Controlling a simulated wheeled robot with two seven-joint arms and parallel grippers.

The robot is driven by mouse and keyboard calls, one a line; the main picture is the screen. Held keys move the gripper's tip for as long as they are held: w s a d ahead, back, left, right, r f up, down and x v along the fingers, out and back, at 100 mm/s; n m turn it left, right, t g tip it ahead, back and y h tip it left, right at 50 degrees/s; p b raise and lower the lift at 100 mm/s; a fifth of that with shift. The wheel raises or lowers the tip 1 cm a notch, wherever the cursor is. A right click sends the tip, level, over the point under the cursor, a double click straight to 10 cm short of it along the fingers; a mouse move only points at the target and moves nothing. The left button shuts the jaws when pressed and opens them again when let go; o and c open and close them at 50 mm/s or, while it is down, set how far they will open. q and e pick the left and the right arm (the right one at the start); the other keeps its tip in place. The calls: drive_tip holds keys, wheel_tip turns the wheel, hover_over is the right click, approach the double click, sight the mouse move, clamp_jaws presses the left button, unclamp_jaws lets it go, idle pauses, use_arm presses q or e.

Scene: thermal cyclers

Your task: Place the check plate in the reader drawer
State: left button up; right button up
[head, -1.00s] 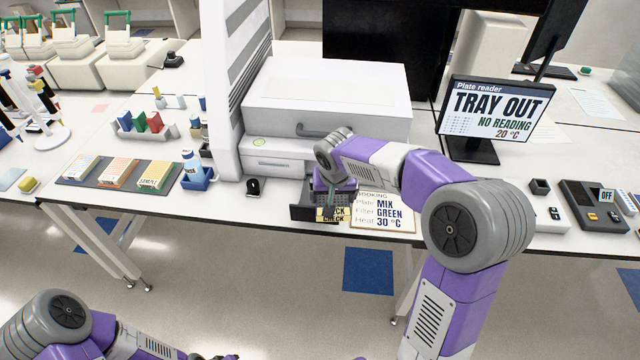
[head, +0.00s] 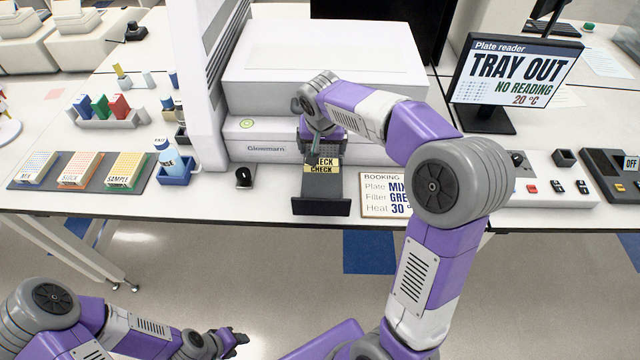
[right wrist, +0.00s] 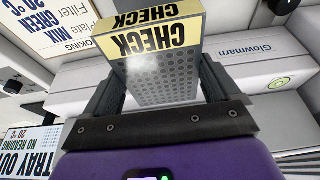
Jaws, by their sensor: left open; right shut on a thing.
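The check plate is grey with a grid of wells and a yellow CHECK label (head: 322,166); it fills the middle of the right wrist view (right wrist: 155,75). My right gripper (head: 319,153) is shut on it, one finger at each side. In the head view the plate is over the inner part of the dark, pulled-out reader drawer (head: 321,206). I cannot tell whether it touches the drawer floor. The gripper hides the plate's back part. My left gripper (head: 238,340) is open and empty, low in front of the bench.
The white plate reader (head: 320,85) stands behind the drawer. The booking card (head: 376,205) lies right of the drawer. A small black object (head: 244,178) and a blue bottle holder (head: 175,170) stand to the left. The screen (head: 515,75) reads TRAY OUT.

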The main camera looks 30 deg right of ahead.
sight(322, 178)
drive_tip(key=shift+s+f, duration=0.1)
drive_tip(key=shift+f, duration=0.45)
wheel_tip(322, 178, down, 9)
drive_tip(key=shift+f+b, duration=0.1)
drive_tip(key=shift+b, duration=0.85)
drive_tip(key=shift+f, duration=0.15)
drive_tip(key=o, duration=0.8)
